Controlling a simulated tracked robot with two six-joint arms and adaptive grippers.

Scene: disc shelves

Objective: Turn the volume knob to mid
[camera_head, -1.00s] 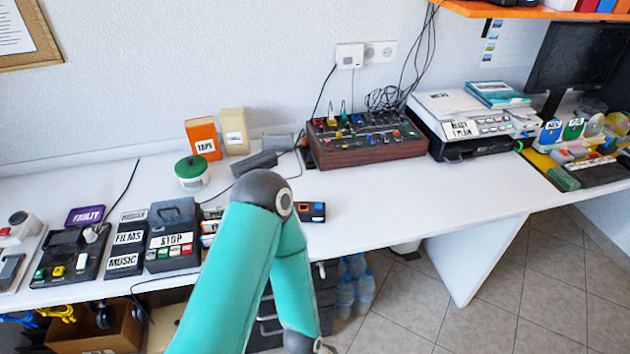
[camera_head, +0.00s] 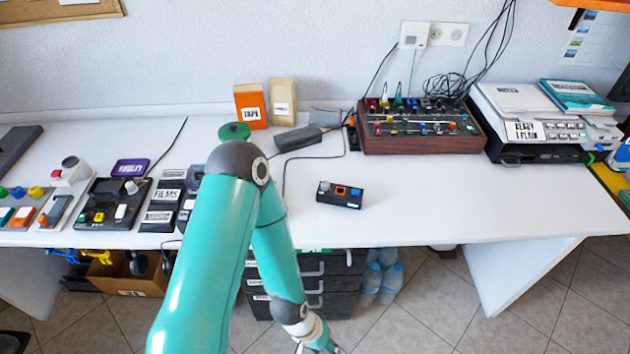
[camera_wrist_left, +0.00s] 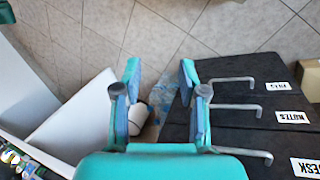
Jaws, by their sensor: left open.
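No knob in view is legibly marked as volume. A small black box (camera_head: 340,194) with a round grey knob (camera_head: 324,186) and orange and blue buttons lies on the desk (camera_head: 430,205), right of my arm. A wood-sided mixer (camera_head: 424,146) with several coloured knobs and sliders stands behind it. My left gripper (camera_wrist_left: 160,92) is open and empty in the left wrist view, above the floor beside the dark drawers (camera_wrist_left: 250,100). In the head view it is partly cut off at the bottom edge (camera_head: 318,348), below the desk. My right gripper is not seen.
Black and grey control panels (camera_head: 105,208) stand at the left of the desk. An orange box (camera_head: 250,106), a tan box (camera_head: 282,102) and a printer (camera_head: 530,110) stand at the back. Bare desk surrounds the small black box. A cable lies left of it.

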